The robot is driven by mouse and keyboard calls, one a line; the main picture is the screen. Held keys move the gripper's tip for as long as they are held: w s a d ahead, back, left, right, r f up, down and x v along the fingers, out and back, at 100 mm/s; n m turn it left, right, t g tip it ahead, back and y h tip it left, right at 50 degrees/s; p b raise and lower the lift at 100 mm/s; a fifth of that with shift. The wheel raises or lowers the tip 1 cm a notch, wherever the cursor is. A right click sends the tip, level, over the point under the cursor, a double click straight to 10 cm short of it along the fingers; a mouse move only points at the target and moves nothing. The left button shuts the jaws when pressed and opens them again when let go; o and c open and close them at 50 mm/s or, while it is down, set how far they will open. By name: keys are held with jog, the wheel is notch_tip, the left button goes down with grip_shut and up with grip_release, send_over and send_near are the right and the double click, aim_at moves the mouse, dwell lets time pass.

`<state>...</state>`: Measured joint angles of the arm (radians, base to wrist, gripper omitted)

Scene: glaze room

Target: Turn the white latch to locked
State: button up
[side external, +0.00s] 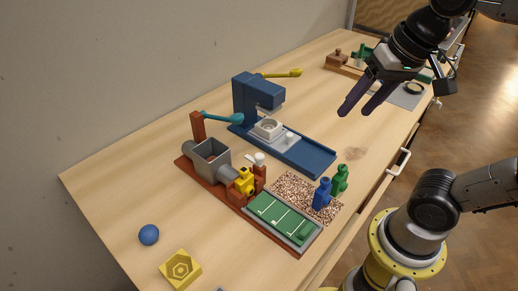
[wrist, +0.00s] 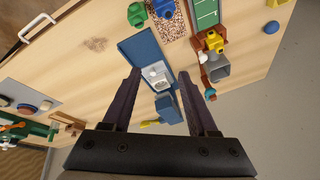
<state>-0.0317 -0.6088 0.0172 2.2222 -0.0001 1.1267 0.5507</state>
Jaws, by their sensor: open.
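A small white piece with a rounded head (side external: 259,158), which may be the latch, stands beside the yellow part on the red-brown machine board (side external: 184,165). It also shows as a small pale spot in the wrist view (wrist: 204,57). Its turned position is too small to tell. My gripper (side external: 356,111) is open and empty, high above the table, right of the blue press (side external: 310,158). In the wrist view my open fingers (wrist: 160,74) frame the press and its white block (wrist: 153,80). My gripper is well apart from the white piece.
A grey hopper (side external: 210,158), teal lever (side external: 222,117) and green panel (side external: 270,213) surround the board area. Blue (side external: 322,194) and green (side external: 341,179) figures stand nearby. A blue ball (side external: 149,235) and yellow block (side external: 180,269) lie front left. Table around the press's right is clear.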

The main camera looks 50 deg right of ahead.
jog(key=w+a+r+m+g, duration=0.1)
jog(key=w+a+r+m, duration=0.15)
jog(key=w, duration=0.25)
jog(key=g, duration=0.3)
send_over(259, 155)
notch_tip(259, 155, down, 3)
jog(key=shift+m, duration=0.25)
notch_tip(259, 155, down, 14)
jog(key=shift+s+r, duration=0.1)
grip_shut()
